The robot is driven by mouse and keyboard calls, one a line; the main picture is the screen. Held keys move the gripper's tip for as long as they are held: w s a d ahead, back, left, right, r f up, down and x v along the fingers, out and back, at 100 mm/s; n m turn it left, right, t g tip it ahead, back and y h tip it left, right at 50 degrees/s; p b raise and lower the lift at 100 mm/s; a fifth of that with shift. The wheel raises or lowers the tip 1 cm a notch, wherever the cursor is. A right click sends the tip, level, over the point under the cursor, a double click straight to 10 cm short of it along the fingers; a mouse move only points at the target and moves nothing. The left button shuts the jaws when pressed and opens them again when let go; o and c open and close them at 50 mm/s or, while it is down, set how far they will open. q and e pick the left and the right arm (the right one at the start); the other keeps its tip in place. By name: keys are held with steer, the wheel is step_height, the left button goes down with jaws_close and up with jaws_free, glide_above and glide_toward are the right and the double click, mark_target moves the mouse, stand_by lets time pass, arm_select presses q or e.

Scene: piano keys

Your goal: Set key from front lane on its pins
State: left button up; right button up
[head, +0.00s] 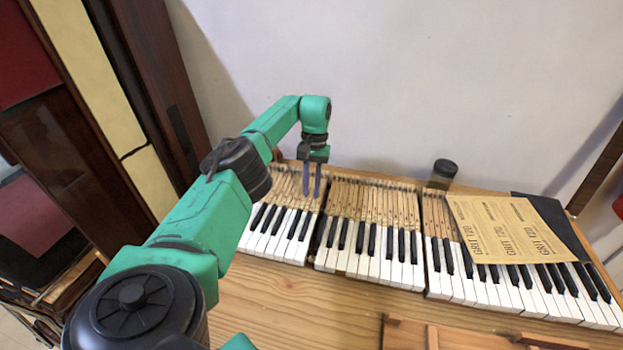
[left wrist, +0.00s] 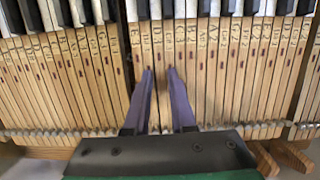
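My left gripper (head: 311,190) points down at the back, bare-wood part of the keys, near the right end of the left key section (head: 275,225). In the left wrist view its two purple fingers (left wrist: 160,74) stand apart, with a strip of a lettered wooden key stick (left wrist: 162,50) showing between them. I cannot tell whether the fingertips touch the keys. No key is seen lifted. The pins under the keys are hidden. My right gripper is not in view.
A middle key section (head: 370,245) and a right section (head: 470,285) continue along the bench. Grit 120 sandpaper (head: 505,230) lies over the right section. A dark cylinder (head: 443,170) stands behind. A wooden tray (head: 410,335) is at the front; the bench left of it is clear.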

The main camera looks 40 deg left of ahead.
arm_select(q)
steer(key=shift+s+p+v, duration=0.2)
steer(key=shift+p+v, duration=0.8)
steer(key=shift+v, duration=0.15)
steer(key=o, duration=0.6)
steer(key=shift+d, duration=0.1)
steer(key=shift+c, duration=0.2)
steer(key=p+v, duration=0.2)
steer(key=v, duration=0.1)
steer(key=s+p+v, duration=0.1)
steer(key=p+v, duration=0.1)
steer(key=shift+d+r, duration=0.1)
steer(key=shift+d, duration=0.2)
